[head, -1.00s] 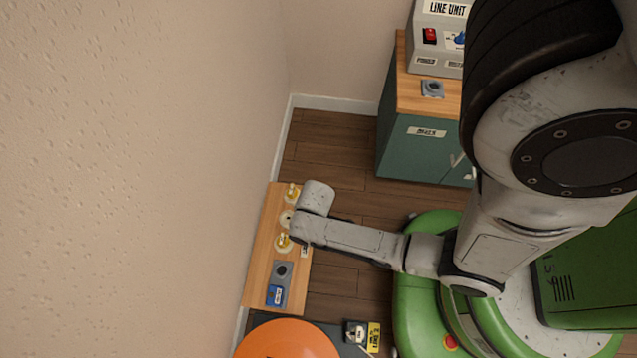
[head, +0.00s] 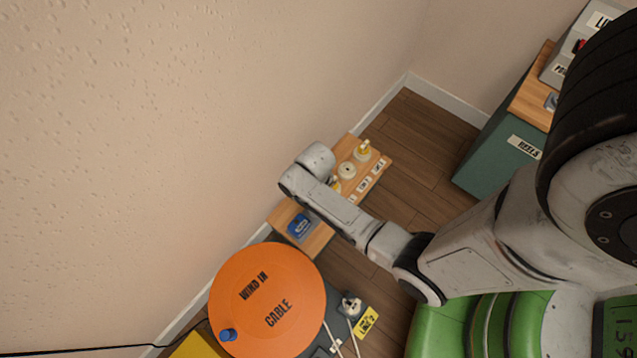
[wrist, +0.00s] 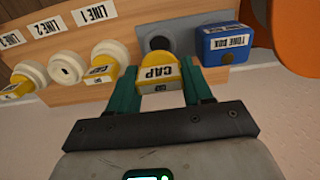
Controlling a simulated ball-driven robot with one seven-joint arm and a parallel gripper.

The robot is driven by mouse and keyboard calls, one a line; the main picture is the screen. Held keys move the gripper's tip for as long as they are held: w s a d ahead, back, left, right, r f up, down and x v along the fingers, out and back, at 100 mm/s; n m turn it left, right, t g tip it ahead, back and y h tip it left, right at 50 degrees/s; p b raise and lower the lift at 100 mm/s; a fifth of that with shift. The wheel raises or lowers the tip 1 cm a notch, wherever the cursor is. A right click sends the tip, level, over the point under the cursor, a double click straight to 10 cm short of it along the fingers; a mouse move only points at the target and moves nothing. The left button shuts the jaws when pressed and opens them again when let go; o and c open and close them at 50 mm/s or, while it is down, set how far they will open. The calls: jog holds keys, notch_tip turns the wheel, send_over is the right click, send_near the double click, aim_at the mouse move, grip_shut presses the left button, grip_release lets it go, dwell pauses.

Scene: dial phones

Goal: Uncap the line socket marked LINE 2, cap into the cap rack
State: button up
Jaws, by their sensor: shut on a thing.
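In the wrist view my gripper (wrist: 160,88) is shut on a yellow cap (wrist: 158,70) marked CAP. The cap is in front of a grey block with a dark round hole (wrist: 172,38), apparently the cap rack; whether they touch is unclear. The uncapped white socket (wrist: 66,68) is the middle one, by the LINE 2 label (wrist: 47,28); it also shows in the head view (head: 347,170). Sockets LINE 1 (wrist: 112,55) and LINE 3 (wrist: 30,72) bear yellow caps.
A blue tone box (wrist: 224,45) stands right beside the grey block. A large orange cable reel (head: 268,300) is near the board's near end. A green cabinet (head: 497,155) stands at the back right. Bare floor lies between it and the board.

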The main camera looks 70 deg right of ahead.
jog(key=shift+f+b, duration=1.9)
jog(key=shift+f, duration=0.4)
jog(key=shift+f+b, duration=0.4)
jog(key=shift+f, duration=0.3)
jog(key=o, duration=1.3)
jog(key=shift+c, duration=0.2)
jog(key=shift+c, duration=0.3)
jog(key=shift+c, duration=1.3)
jog(key=shift+r, duration=0.1)
notch_tip(320, 180, up, 7)
jog(key=p, duration=0.8)
jog(key=shift+r, duration=0.2)
